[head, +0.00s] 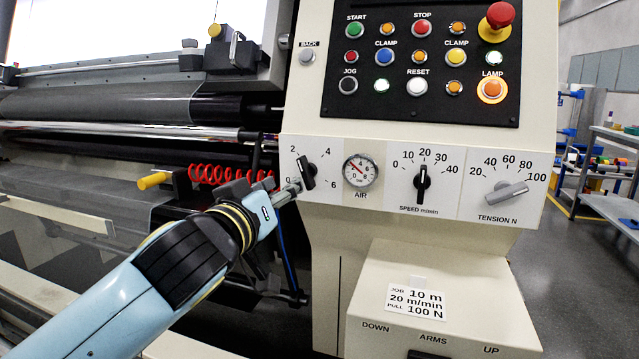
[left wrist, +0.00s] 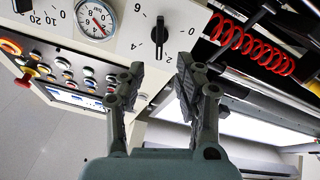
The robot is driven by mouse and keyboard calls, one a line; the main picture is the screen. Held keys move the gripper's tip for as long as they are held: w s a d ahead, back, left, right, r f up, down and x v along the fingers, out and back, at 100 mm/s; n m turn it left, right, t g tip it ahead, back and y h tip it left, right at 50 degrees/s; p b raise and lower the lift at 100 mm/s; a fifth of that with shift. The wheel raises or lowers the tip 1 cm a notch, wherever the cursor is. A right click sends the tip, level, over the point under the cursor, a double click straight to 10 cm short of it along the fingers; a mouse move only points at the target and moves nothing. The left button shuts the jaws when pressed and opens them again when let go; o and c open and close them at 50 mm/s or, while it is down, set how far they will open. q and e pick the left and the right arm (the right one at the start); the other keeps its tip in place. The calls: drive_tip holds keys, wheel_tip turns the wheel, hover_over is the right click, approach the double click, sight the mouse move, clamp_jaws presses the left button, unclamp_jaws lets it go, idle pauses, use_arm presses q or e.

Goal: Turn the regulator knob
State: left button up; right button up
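The regulator knob (head: 306,172) is a black bar knob on a white plate marked 0 to 6, left of the round AIR gauge (head: 360,171). Its bar stands nearly upright, its upper end near the 2. My left gripper (head: 289,191) is at the knob's lower left in the head view, and its fingertips are small there. In the left wrist view the knob (left wrist: 160,36) lies beyond and roughly between the two spread fingers (left wrist: 158,76), with a visible gap. The fingers hold nothing. My right gripper is in neither view.
The speed knob (head: 422,183) and grey tension knob (head: 506,193) are to the right on the same panel. Buttons and a red emergency stop (head: 500,15) sit above. A red coiled hose (head: 230,175) hangs left of the regulator. A cream box (head: 445,300) juts out below.

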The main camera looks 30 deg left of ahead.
sight(303, 174)
use_arm(q)
drive_tip(key=x, duration=0.9)
drive_tip(key=shift+w, duration=0.3)
clamp_jaws()
